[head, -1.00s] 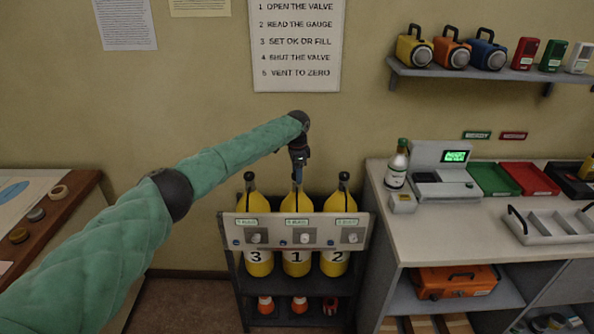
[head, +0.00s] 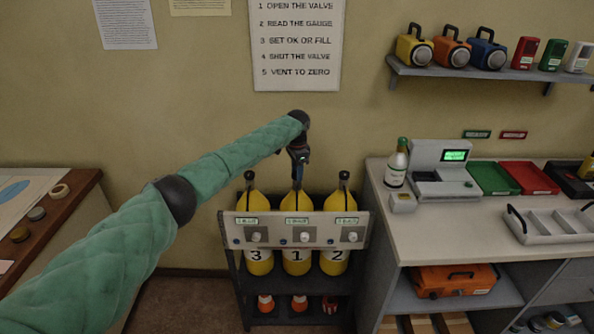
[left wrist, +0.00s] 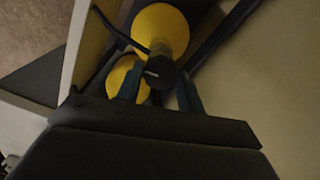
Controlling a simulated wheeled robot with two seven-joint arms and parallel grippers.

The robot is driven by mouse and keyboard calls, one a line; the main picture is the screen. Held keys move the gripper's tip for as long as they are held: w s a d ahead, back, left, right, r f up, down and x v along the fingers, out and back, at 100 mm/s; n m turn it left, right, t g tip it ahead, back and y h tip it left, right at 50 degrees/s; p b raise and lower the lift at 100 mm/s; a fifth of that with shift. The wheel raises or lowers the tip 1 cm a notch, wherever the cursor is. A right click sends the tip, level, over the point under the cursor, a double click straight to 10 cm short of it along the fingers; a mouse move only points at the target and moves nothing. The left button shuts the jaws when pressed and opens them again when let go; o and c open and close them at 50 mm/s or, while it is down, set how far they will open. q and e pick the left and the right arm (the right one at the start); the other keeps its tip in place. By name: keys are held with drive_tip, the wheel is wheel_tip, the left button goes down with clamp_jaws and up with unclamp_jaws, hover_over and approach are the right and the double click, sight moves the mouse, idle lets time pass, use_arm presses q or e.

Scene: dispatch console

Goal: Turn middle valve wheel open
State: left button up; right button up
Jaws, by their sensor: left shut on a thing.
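Three yellow cylinders stand in a dark rack, numbered 3, 1 and 2 from left to right. The middle cylinder (head: 297,262) carries the number 1. Its dark valve wheel (left wrist: 160,72) is between the fingers of my left gripper (left wrist: 159,95) in the left wrist view. In the head view my left gripper (head: 298,178) points down over the top of the middle cylinder and is shut on the wheel; the wheel itself is largely hidden there. The right gripper is not in view.
The left cylinder (head: 258,262) and right cylinder (head: 335,262) stand close on either side. A grey panel (head: 277,236) with labels and knobs crosses their fronts. A counter (head: 420,225) stands to the right. A wooden-edged table (head: 75,199) is at the left.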

use_arm(q)
drive_tip(key=shift+r+n, duration=0.1)
drive_tip(key=shift+n, duration=0.8)
drive_tip(key=shift+n+p, duration=0.4)
drive_tip(key=shift+p, duration=0.05)
drive_tip(key=shift+n+p, duration=0.3)
drive_tip(key=shift+n, duration=0.6)
drive_tip(key=n+p, duration=0.4)
drive_tip(key=n, duration=0.6)
drive_tip(key=shift+r+n+p, duration=0.1)
drive_tip(key=shift+n+p, duration=0.2)
drive_tip(key=shift+p, duration=0.1)
drive_tip(key=shift+w+n+p, duration=0.1)
drive_tip(key=shift+n+p, duration=0.45)
drive_tip(key=shift+n, duration=1.05)
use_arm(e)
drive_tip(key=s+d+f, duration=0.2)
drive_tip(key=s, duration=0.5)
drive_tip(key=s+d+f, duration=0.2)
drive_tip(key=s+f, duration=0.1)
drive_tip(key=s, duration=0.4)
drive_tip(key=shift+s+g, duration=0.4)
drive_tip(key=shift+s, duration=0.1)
use_arm(q)
drive_tip(key=o, duration=1)
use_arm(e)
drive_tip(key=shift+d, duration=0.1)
